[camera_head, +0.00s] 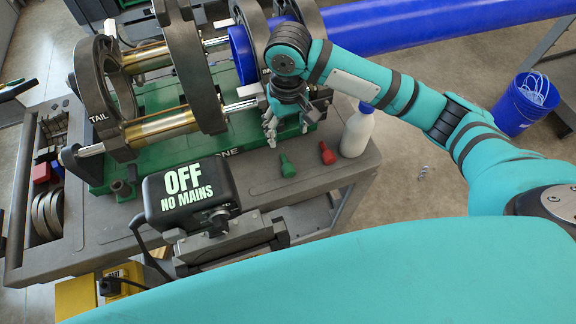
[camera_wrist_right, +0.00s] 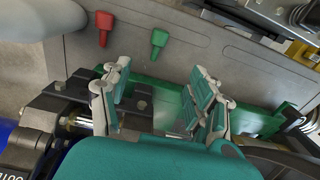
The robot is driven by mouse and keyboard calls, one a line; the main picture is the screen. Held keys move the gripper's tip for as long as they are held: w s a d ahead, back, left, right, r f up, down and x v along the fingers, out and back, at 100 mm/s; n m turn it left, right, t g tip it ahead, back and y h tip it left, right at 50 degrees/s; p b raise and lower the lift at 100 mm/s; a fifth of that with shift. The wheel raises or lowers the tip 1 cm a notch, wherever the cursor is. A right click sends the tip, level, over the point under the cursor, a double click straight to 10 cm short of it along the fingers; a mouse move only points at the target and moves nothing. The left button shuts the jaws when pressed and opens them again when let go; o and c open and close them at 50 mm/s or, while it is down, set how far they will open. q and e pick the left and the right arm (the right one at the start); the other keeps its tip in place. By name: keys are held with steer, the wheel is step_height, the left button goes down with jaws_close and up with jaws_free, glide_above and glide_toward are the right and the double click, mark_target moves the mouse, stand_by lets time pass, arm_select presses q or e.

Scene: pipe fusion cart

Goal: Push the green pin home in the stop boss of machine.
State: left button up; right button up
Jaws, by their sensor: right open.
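The green pin (camera_head: 287,166) lies on the grey cart top beside the machine (camera_head: 150,150), apart from it. It also shows in the right wrist view (camera_wrist_right: 159,42), beyond my fingertips. My right gripper (camera_head: 287,138) is over the front right edge of the machine's green base, fingers pointing toward the pins. In the right wrist view its two fingers (camera_wrist_right: 158,95) are spread wide with nothing between them. A dark bracket (camera_wrist_right: 75,95) sits close to one finger there; I cannot tell whether it is the stop boss. My left gripper is not in view.
A red pin (camera_head: 326,153) lies right of the green one, and a white bottle (camera_head: 357,132) stands further right. A blue pipe (camera_head: 400,28) runs through the clamps. A black box marked OFF NO MAINS (camera_head: 188,190) stands at the front. A blue bucket (camera_head: 520,105) is on the floor.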

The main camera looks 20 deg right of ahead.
steer(key=p, duration=0.3)
glide_above(288, 165)
step_height(288, 165, down, 12)
steer(key=shift+r, duration=0.2)
steer(key=shift+f, duration=0.55)
step_height(288, 165, down, 4)
steer(key=shift+f+p, duration=0.15)
steer(key=shift+p, duration=0.55)
steer(key=shift+c, duration=0.4)
jaws_close()
step_height(288, 165, up, 10)
steer(key=shift+r+b, duration=0.1)
steer(key=shift+b, duration=0.9)
